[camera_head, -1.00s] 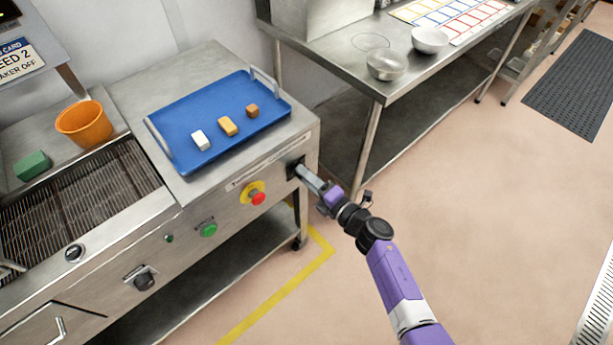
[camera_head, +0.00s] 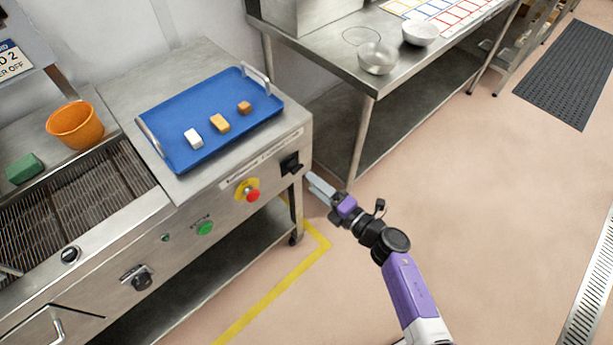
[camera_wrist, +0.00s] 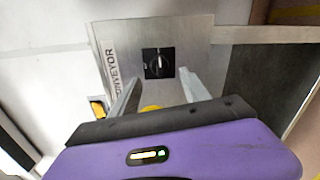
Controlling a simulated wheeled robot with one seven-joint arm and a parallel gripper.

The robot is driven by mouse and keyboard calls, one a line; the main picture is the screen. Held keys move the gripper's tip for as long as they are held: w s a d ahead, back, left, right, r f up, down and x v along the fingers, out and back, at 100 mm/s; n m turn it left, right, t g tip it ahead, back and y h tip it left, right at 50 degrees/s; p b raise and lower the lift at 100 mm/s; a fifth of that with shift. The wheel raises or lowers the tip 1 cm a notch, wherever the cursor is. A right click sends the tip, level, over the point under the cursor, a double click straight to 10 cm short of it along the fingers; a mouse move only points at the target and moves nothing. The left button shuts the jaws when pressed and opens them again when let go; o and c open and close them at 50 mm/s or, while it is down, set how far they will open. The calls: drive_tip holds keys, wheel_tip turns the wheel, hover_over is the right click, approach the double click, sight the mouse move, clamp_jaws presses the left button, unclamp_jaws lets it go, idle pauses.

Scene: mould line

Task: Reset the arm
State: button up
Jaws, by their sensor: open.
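My gripper (camera_head: 318,186) hangs at the right end of the machine, just off its front panel. It is empty, and in the wrist view its two fingers (camera_wrist: 160,97) are spread apart. Between and beyond them is a black rotary switch (camera_wrist: 158,63) on the steel panel, beside a label that reads "CONVEYOR". The switch also shows in the head view (camera_head: 290,163), with a clear gap between it and the fingertips. My purple arm reaches up from the lower right.
A red stop button (camera_head: 253,195) and a green button (camera_head: 205,228) sit on the panel. A blue tray (camera_head: 175,111) with three small blocks lies on top. An orange bucket (camera_head: 75,125) and a green block (camera_head: 25,168) are at left.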

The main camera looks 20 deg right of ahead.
drive_tip(key=shift+s+d, duration=0.25)
drive_tip(key=shift+s, duration=0.45)
drive_tip(key=s+d+r+m+t+h, duration=0.3)
drive_tip(key=s+r+m+h, duration=0.15)
drive_tip(key=r+m, duration=0.45)
drive_tip(key=s+a+r+m+g, duration=0.1)
drive_tip(key=s+r+m, duration=0.2)
drive_tip(key=s, duration=0.6)
drive_tip(key=s+a+r+m+g, duration=0.1)
drive_tip(key=s+a+r+m, duration=0.1)
drive_tip(key=s+r+m, duration=0.2)
drive_tip(key=s+a+r+m+g+h, duration=0.1)
drive_tip(key=s+r+m, duration=0.3)
drive_tip(key=s, duration=1.1)
drive_tip(key=a+m+g, duration=0.1)
drive_tip(key=m, duration=0.2)
drive_tip(key=shift+s+a+m, duration=0.2)
drive_tip(key=shift+s+m, duration=0.15)
drive_tip(key=shift+m, duration=0.05)
drive_tip(key=shift+s+a+f+g, duration=0.1)
drive_tip(key=shift+s+f+g, duration=0.15)
drive_tip(key=shift+s, duration=0.35)
drive_tip(key=shift+s+a+f+g, duration=0.1)
drive_tip(key=shift+s+f+g, duration=0.1)
drive_tip(key=shift+s, duration=0.35)
